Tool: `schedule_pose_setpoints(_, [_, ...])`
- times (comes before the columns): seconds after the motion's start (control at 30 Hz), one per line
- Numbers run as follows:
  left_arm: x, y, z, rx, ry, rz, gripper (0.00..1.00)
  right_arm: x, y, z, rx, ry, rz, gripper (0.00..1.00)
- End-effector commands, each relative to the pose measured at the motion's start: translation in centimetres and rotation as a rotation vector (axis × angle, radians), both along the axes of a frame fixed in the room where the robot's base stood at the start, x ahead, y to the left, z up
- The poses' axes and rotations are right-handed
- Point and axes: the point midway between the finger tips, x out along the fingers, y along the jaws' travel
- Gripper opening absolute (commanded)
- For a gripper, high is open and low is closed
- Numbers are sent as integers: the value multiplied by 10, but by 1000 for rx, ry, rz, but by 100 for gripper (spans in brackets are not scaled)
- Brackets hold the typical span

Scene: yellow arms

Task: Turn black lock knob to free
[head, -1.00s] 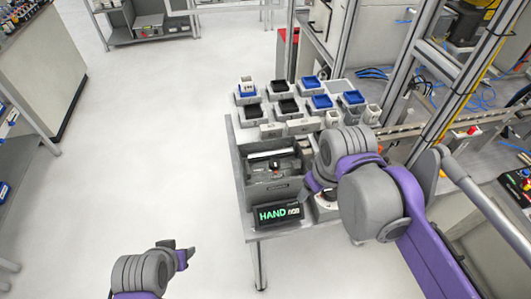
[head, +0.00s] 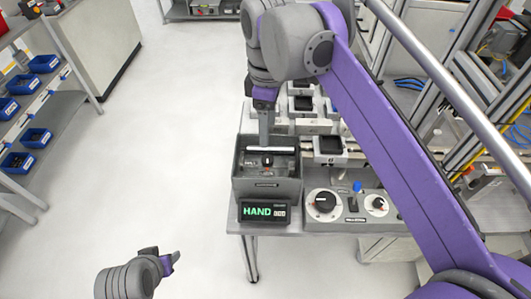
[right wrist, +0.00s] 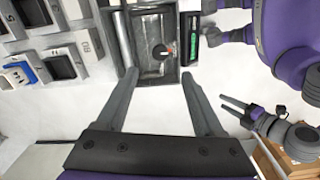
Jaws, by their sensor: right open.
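Two more black knobs, a large one (head: 324,202) and a smaller one (head: 376,204), sit on white dials on a grey panel. My right gripper (head: 265,142) is over the rear of the box; in the right wrist view its open, empty fingers (right wrist: 160,78) stand apart, pointing toward the box. My left gripper (head: 166,256) is open and empty, away from the table.
A black display (head: 265,212) reading HAND in green stands before the box. A metal bar (head: 270,149) crosses the box's upper part. A blue button (head: 357,186) is on the panel. Trays stand behind, partly hidden by my right arm. The floor at left is clear.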

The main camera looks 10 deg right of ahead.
Motion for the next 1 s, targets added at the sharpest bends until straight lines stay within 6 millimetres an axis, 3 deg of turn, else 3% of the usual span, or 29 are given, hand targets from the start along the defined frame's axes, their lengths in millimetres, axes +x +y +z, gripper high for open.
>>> schedule_pose_setpoints(0.5, [-3,0,-10,0,5,0,50,0,0,-88,0,-1,-3,69])
schedule_pose_setpoints(0.7, [-3,0,-11,0,6,0,50,0,0,-102,0,-1,-3,69])
schedule_pose_setpoints(1.0, [-3,0,-11,0,6,0,50,0,0,-104,0,-1,-3,67])
